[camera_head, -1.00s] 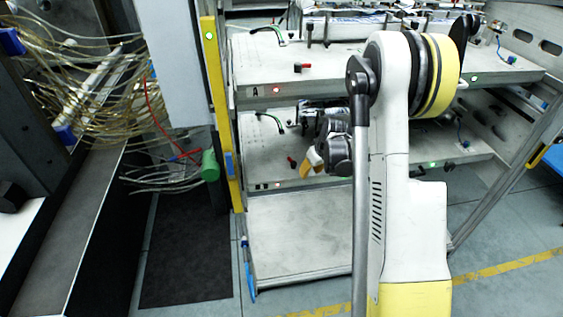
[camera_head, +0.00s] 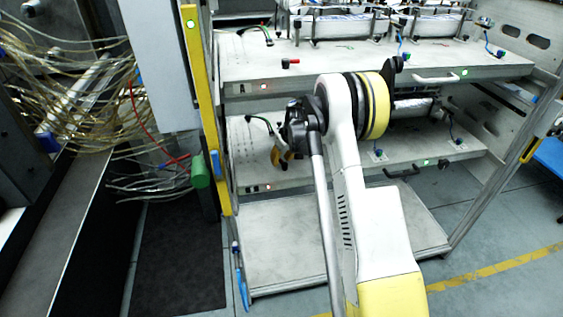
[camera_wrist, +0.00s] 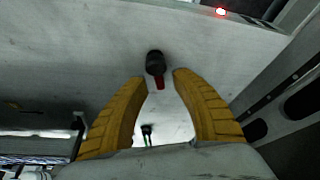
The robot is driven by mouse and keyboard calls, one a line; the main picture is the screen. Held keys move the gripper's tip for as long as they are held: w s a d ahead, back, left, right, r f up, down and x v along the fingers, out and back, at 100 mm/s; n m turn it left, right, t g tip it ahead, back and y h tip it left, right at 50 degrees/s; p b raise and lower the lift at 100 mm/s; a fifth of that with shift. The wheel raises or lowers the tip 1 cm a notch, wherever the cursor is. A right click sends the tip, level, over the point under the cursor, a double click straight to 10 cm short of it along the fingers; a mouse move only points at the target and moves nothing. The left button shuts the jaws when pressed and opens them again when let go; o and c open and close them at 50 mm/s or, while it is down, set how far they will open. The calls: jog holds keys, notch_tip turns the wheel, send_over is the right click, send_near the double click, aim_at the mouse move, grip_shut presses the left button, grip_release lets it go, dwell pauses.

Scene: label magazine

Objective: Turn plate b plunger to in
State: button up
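Plate b (camera_head: 330,176) is the lower shelf of the rack. Its plunger, a black round knob with a red lever (camera_wrist: 157,82), shows in the wrist view near the plate's edge. In the head view my gripper and arm hide this plunger. My gripper (camera_wrist: 160,76) is open, its two yellow fingers on either side of the red lever's end, with gaps left and right. Whether the fingers are at the lever's height cannot be told. In the head view my gripper (camera_head: 281,157) is low over the left part of plate b.
Upper plate A (camera_head: 350,62) lies above my gripper and has its own red-and-black plunger (camera_head: 290,64). A yellow post (camera_head: 206,110) stands at the rack's left. A red light (camera_head: 268,187) glows on plate b's front edge. A green-ended cable (camera_wrist: 147,134) lies beyond the plunger.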

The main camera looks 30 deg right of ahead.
aim_at(294, 168)
grip_shut()
jog(key=shift+m, duration=0.4)
jog(key=m+h, duration=0.1)
jog(key=m, duration=0.1)
jog(key=d+m+h, duration=0.1)
jog(key=m, duration=0.1)
jog(key=shift+s+m+g, duration=0.1)
jog(key=shift+m+g, duration=0.2)
jog(key=shift+m, duration=0.1)
jog(key=m, duration=0.1)
jog(key=m+h, duration=0.1)
jog(key=m, duration=0.1)
jog(key=m+g, duration=0.1)
jog(key=m, duration=0.1)
jog(key=shift+s+d+h, duration=0.35)
jog(key=shift+d+h, duration=0.05)
jog(key=m, duration=0.2)
jog(key=m+g, duration=0.1)
jog(key=m, duration=0.1)
jog(key=s+m+g+h, duration=0.1)
jog(key=shift+d+m, duration=0.25)
jog(key=shift+m, duration=0.15)
jog(key=m+g, duration=0.1)
jog(key=m, duration=0.1)
jog(key=s+m+g, duration=0.1)
jog(key=m, duration=0.2)
jog(key=shift+m, duration=0.4)
